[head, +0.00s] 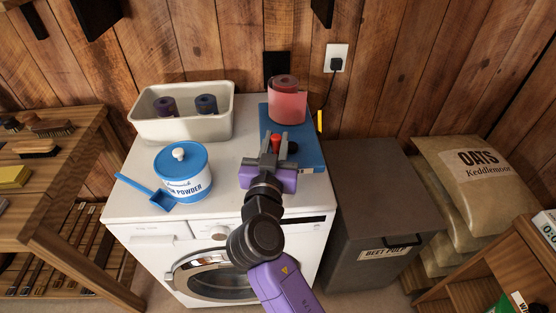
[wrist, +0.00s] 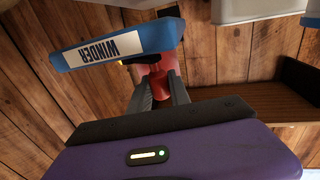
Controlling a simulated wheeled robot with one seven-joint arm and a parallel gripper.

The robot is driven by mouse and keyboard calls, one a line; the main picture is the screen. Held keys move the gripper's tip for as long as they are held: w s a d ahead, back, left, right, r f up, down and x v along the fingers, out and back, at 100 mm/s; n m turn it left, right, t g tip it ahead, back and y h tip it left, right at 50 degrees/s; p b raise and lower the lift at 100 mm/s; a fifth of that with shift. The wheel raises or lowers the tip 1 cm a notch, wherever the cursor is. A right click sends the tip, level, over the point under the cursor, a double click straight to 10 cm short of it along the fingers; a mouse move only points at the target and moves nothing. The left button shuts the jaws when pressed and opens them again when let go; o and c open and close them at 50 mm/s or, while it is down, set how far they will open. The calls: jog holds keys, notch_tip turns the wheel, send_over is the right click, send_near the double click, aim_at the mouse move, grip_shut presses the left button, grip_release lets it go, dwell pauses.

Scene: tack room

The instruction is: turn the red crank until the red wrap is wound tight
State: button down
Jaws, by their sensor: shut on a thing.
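The blue winder (head: 311,154) stands on the right of the white washing machine top, and its label reads WINDER in the wrist view (wrist: 110,48). The red wrap (head: 288,103) stands on it as an upright roll, with a darker coiled top and a lighter pinkish-red side. How tight it is I cannot tell. The red crank (head: 276,141) is at the winder's left front, and my gripper (head: 276,138) is shut on it. In the wrist view, red parts of the crank (wrist: 157,90) show between the two grey fingers. The fingers hide part of the crank.
A cream bin (head: 182,127) with a purple and a blue roll stands at the back left. A powder tub (head: 183,172) and blue scoop (head: 161,200) are at the front left. A plug cable hangs behind the winder. A dark beet pulp bin (head: 372,190) stands at right.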

jog(key=shift+w+a+f+m+g+h+b, duration=0.1)
jog(key=shift+w+m+g+h+b, duration=0.15)
jog(key=shift+m+h+b, duration=0.65)
jog(key=shift+w+a+f+m+g+h+b, duration=0.15)
jog(key=shift+h+b, duration=0.3)
jog(key=shift+b, duration=1)
jog(key=shift+w+d+m+g+h+b, duration=0.15)
jog(key=shift+m+g+h+b, duration=0.3)
jog(key=shift+b, duration=0.75)
jog(key=m+h+b, duration=0.1)
jog(key=b, duration=0.1)
jog(key=g+h+b, duration=0.1)
jog(key=b, duration=0.1)
jog(key=w+m+g+h+b, duration=0.1)
jog(key=h+b, duration=0.1)
jog(key=shift+a+m, duration=0.2)
jog(key=shift+m, duration=0.1)
jog(key=m+g+h+b, duration=0.1)
jog(key=b, duration=0.1)
jog(key=w+m+g+h+b, duration=0.1)
jog(key=m+g+h+b, duration=0.1)
jog(key=b, duration=0.1)
jog(key=shift+g, duration=0.25)
jog(key=shift+w+d+r+m+g+h+b, duration=0.1)
jog(key=shift+w+m+g+h+b, duration=0.15)
jog(key=shift+m+g+h+b, duration=0.35)
jog(key=shift+r+g, duration=0.1)
jog(key=shift+g, duration=0.3)
jog(key=c, duration=1.2)
grip_release()
